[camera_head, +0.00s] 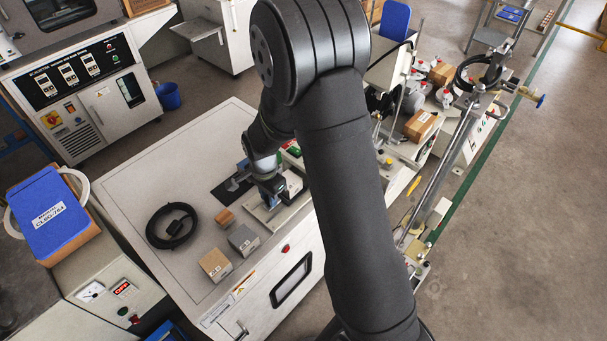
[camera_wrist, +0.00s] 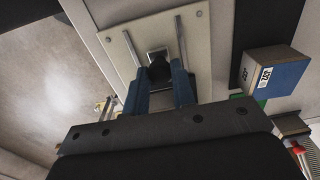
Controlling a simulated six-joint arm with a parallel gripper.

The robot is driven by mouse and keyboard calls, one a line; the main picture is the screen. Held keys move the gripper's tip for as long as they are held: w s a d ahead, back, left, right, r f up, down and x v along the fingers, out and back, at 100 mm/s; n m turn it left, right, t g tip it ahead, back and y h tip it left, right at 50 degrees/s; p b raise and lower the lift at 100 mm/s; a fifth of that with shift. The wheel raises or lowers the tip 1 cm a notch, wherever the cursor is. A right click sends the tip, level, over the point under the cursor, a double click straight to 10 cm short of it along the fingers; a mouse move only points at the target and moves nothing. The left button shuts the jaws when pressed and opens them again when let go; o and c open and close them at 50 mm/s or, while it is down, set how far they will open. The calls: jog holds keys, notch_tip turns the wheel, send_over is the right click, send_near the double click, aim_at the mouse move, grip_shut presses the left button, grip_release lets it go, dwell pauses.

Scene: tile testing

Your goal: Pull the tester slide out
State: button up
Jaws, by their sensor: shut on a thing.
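The tester shows in the wrist view as a pale plate (camera_wrist: 205,70) with two parallel metal rails. Between the rails sits the tester slide (camera_wrist: 157,52), a small metal piece with a dark knob (camera_wrist: 159,70) facing me. My gripper (camera_wrist: 160,85) has its blue fingers on either side of this knob and is shut on it. In the head view my gripper (camera_head: 271,198) points down at the tester plate (camera_head: 258,214) near the right side of the white bench top. My arm hides part of the tester there, and the slide cannot be made out.
On the bench top (camera_head: 130,180) lie a black cable coil (camera_head: 172,226), a small brown box (camera_head: 225,217), a grey box (camera_head: 243,240) and a cardboard box (camera_head: 215,265). In the wrist view a blue-faced labelled box (camera_wrist: 273,78) stands right of the plate.

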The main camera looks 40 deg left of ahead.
jog(key=shift+s, duration=1.3)
jog(key=o, duration=0.8)
notch_tip(320, 180, up, 6)
